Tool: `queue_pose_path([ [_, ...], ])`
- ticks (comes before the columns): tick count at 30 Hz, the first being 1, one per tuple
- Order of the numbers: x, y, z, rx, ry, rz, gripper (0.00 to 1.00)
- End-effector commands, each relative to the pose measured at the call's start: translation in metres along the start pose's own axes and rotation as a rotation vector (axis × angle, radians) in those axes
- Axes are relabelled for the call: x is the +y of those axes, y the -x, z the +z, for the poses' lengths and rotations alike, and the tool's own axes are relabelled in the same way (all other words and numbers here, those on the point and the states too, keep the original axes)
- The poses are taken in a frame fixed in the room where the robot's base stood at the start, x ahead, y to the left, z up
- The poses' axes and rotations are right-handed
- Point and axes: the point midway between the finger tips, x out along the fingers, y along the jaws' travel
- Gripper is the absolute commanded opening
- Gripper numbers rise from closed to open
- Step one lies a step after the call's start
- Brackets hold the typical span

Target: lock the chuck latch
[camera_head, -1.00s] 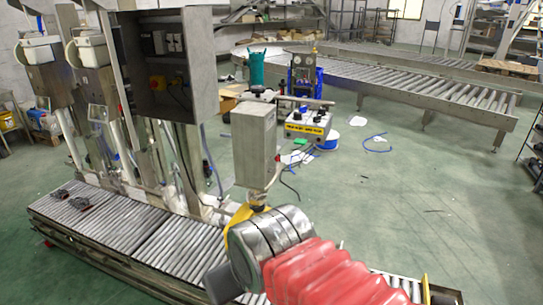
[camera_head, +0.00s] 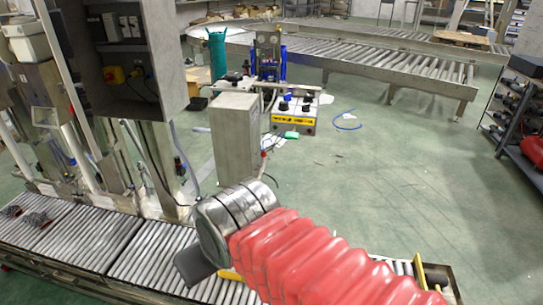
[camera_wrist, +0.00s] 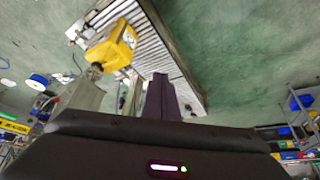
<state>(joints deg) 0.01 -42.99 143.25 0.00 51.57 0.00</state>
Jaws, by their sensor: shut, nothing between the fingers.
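No part in view is clear enough for me to name as the chuck latch. A yellow part (camera_wrist: 112,45) shows in the wrist view, at the upper left over the roller conveyor, with a grey metal joint beside it. In the head view only a sliver of yellow (camera_head: 231,275) shows behind my arm. A tall grey box (camera_head: 237,140) stands behind my wrist in the head view. My gripper (camera_wrist: 160,80) shows dark fingers together in the wrist view. They look empty and apart from the yellow part, to its right.
The near roller conveyor (camera_head: 75,235) runs along the lower left, with small dark parts on it. An open control cabinet (camera_head: 135,60) hangs above it. A yellow-labelled control unit (camera_head: 296,118) stands behind the grey box. Green floor (camera_head: 400,180) is clear at centre right; shelves (camera_head: 515,110) stand at the right.

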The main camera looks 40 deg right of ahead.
Motion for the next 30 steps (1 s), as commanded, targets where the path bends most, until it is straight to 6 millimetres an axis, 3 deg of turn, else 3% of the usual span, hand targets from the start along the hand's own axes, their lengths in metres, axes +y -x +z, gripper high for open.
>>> queue_pose_path([
  [11,0.010,-0.007,0.001,-0.027,-0.033,0.016,0.00],
  [30,0.107,-0.077,-0.012,-0.283,-0.453,0.034,0.00],
])
